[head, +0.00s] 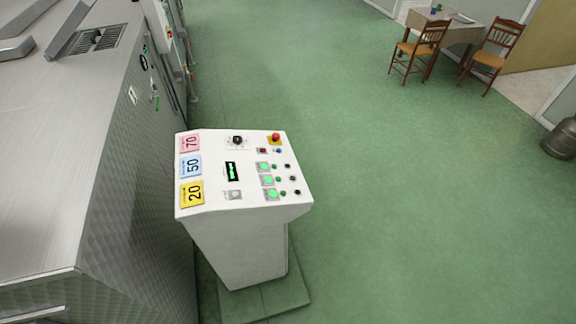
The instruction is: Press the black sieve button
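A white control console (245,245) stands on the floor with a sloped top panel. Near the panel's right edge are three small black buttons: an upper one (287,166), a middle one (292,179) and a lower one (298,192). Each has a small green button to its left and a lit green square further left. The labels are too small to read, so I cannot tell which black button is the sieve one. Neither of my grippers is in view.
The panel also holds a red mushroom button (276,136), a black knob (237,140), a green-digit display (232,172) and coloured number cards. A large metal machine (110,150) stands close on the left. Green floor (400,200) is open to the right.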

